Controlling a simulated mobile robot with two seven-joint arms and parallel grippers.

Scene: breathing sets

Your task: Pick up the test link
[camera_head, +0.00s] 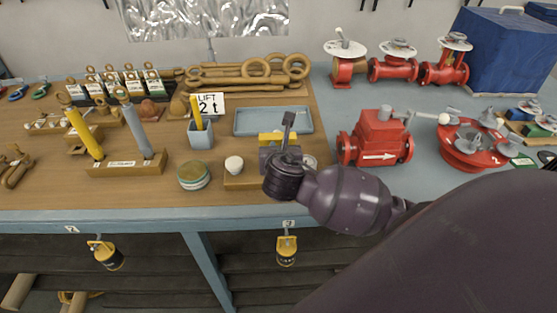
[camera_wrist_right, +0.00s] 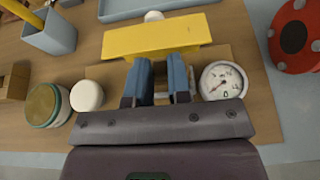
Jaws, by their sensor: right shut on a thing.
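The test link, which I take to be the yellow bar (camera_head: 268,138), is at the front middle of the bench, partly hidden by my right gripper. In the right wrist view the yellow bar (camera_wrist_right: 157,36) lies across the picture at the fingertips. My right gripper (camera_wrist_right: 162,62) has its two blue fingers closed on it, with a narrow gap between them. The head view shows the gripper (camera_head: 280,155) from behind, over a wooden base (camera_head: 240,181). I cannot tell whether the bar still touches the base. My left gripper is not in view.
A round gauge (camera_wrist_right: 223,81) and a white knob (camera_wrist_right: 87,95) flank the fingers. A round green-lidded tin (camera_head: 194,176) stands to the left. A blue-grey tray (camera_head: 273,121) lies behind. A red valve (camera_head: 378,140) stands close on the right. The bench's front edge is near.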

